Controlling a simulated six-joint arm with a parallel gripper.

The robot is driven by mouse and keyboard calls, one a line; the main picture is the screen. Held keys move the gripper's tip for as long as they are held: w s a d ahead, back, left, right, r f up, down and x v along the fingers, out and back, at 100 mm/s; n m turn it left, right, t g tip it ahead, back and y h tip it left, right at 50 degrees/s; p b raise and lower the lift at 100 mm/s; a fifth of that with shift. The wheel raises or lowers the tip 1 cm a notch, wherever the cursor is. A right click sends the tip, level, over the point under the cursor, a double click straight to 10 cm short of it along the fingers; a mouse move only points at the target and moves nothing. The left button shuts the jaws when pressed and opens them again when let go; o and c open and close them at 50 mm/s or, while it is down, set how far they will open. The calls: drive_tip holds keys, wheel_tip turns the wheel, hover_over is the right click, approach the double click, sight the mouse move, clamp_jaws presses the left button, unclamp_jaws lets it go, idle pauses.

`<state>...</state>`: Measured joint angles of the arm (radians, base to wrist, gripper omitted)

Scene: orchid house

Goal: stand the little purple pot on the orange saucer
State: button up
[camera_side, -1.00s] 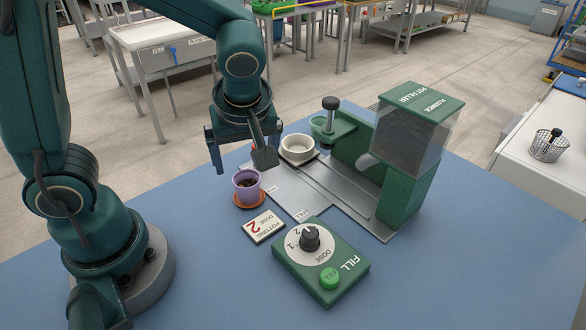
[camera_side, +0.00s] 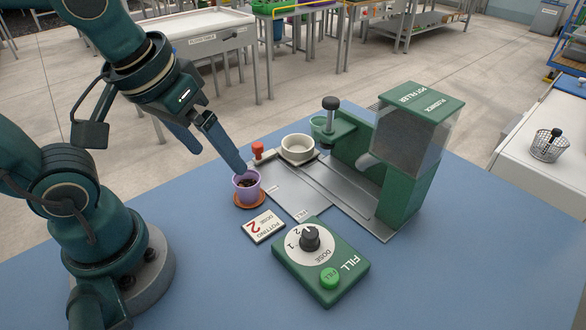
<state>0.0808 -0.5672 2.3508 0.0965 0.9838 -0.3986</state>
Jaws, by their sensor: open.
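The little purple pot (camera_side: 247,191) stands upright on the orange saucer (camera_side: 262,203), with dark fill inside. The saucer's rim shows around the pot's base. My gripper (camera_side: 219,162) is open, tilted down to the right, at the pot's upper left. One finger's tip overlaps the pot's back rim in the picture; I cannot tell whether it touches. The other finger ends left of the pot, apart from it. Nothing is between the fingers.
A white bowl-like pot (camera_side: 297,150) stands on the grey plate behind, near a red-topped knob (camera_side: 258,149). The green pot filler (camera_side: 405,180) is to the right. A dose card (camera_side: 264,226) and green dial box (camera_side: 320,262) lie in front. The blue table is clear at front right.

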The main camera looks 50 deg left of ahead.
drive_tip(key=m, duration=0.1)
drive_tip(key=s+m+t, duration=0.1)
drive_tip(key=m, duration=0.1)
drive_tip(key=shift+d+f+h, duration=0.1)
drive_tip(key=shift+d+h, duration=0.1)
drive_tip(key=shift+h, duration=0.1)
idle(1.0)
